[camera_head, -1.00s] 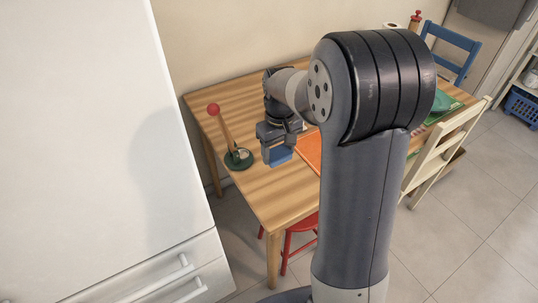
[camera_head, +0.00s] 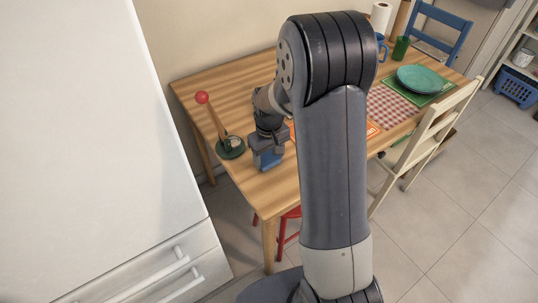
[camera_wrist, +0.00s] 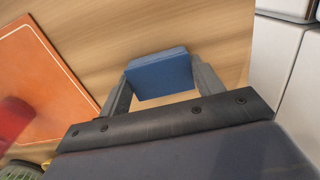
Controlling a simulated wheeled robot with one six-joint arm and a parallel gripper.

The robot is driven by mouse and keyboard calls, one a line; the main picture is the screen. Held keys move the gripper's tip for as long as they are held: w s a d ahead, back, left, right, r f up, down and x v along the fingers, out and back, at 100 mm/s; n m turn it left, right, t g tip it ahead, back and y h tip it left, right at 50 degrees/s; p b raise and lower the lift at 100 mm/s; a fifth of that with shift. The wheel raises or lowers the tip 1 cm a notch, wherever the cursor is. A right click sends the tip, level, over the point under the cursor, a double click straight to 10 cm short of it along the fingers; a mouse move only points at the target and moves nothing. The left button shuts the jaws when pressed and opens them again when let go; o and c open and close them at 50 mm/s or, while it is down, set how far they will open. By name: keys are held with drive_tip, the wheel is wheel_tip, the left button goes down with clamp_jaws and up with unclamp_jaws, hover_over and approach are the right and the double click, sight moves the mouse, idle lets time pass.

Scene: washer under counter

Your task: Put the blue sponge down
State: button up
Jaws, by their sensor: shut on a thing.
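The blue sponge (camera_wrist: 160,75) is held between the two fingers of my gripper (camera_wrist: 163,88) in the wrist view, with the wooden table (camera_wrist: 110,32) behind it. In the head view my gripper (camera_head: 268,152) points down over the near left part of the table (camera_head: 255,184), and the blue sponge (camera_head: 268,161) shows at its tip. I cannot tell whether the sponge touches the tabletop. My gripper is shut on it.
A green-based stand (camera_head: 231,147) with a red knob stands just left of my gripper. An orange mat (camera_wrist: 40,80) lies close by. A teal plate (camera_head: 425,78) and checked cloth (camera_head: 393,107) lie farther right. A white cabinet (camera_head: 90,130) stands left; chairs flank the table.

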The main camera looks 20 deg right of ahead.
sight(269, 157)
drive_tip(key=shift+f, duration=0.2)
drive_tip(key=o, duration=0.9)
drive_tip(key=shift+r, duration=0.1)
wheel_tip(269, 157, up, 12)
drive_tip(key=shift+r+p, duration=0.2)
drive_tip(key=shift+p, duration=0.2)
